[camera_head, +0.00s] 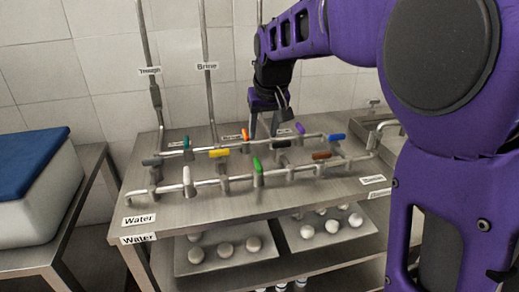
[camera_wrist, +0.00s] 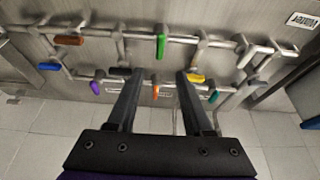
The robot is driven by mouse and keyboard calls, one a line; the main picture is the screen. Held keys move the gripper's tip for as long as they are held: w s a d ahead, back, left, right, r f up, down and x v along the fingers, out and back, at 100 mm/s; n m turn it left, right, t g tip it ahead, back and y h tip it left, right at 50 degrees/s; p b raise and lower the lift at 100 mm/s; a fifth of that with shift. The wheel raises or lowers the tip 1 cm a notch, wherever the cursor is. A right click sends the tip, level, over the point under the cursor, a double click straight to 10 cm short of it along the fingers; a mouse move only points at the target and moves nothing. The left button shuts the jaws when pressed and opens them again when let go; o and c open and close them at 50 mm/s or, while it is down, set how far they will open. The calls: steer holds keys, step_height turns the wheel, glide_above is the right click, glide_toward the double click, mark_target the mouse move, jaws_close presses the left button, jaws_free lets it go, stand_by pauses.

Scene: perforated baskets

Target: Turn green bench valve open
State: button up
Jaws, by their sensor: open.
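The green valve handle (camera_head: 257,165) sits on the front pipe of the bench, near its middle, beside a bare stretch of pipe. In the wrist view the green handle (camera_wrist: 161,46) shows beyond my fingertips, lying across the pipe line. My gripper (camera_head: 268,132) hangs over the back pipe, behind the green handle and apart from it. In the wrist view my gripper (camera_wrist: 158,75) has its two fingers spread, with nothing between the tips. An orange handle (camera_wrist: 156,92) shows in the gap between the fingers, farther down on the back pipe.
Near the green handle are a yellow handle (camera_head: 219,153), a white handle (camera_head: 187,175), a brown handle (camera_head: 321,155) and a black handle (camera_head: 283,143). Vertical pipes (camera_head: 208,85) rise at the back left. A blue-lidded box (camera_head: 38,160) stands left. The bench front (camera_head: 250,202) is clear.

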mark_target(258, 162)
steer(key=b+x, duration=0.1)
steer(key=x, duration=1.2)
steer(key=shift+w+b, duration=0.15)
steer(key=shift+b, duration=0.15)
jaws_close()
